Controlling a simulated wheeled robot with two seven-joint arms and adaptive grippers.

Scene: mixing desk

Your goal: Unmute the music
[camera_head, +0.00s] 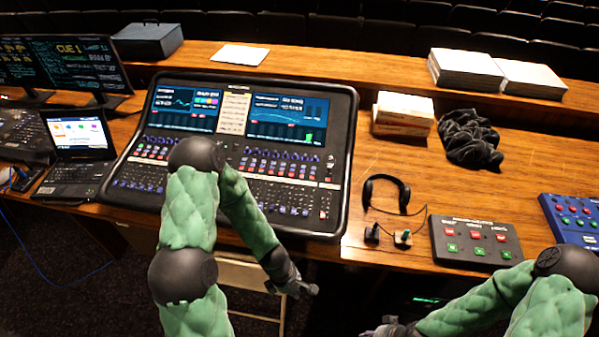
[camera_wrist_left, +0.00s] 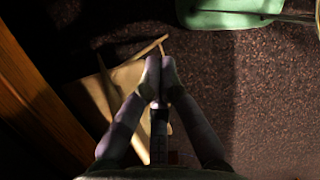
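The mixing desk (camera_head: 338,150) stands on the wooden desk, with two lit screens and rows of small buttons, knobs and faders. Its labels are too small to read, so I cannot tell which control mutes the music. My left gripper (camera_head: 309,289) is below and in front of the wooden desk's front edge, apart from the mixer. The left wrist view shows its fingers (camera_wrist_left: 160,73) together and empty above the dark floor. My left arm hides part of the mixer's lower left. My right gripper (camera_head: 372,332) is at the bottom edge, partly cut off; its finger state is unclear.
A grey button box (camera_head: 474,259) and a blue one (camera_head: 576,232) sit at right. Headphones (camera_head: 378,178) lie beside the mixer. A laptop (camera_head: 80,170) is at left. Paper stacks (camera_head: 468,70) and black cloth (camera_head: 470,137) lie behind. A chair (camera_head: 250,285) stands below the desk.

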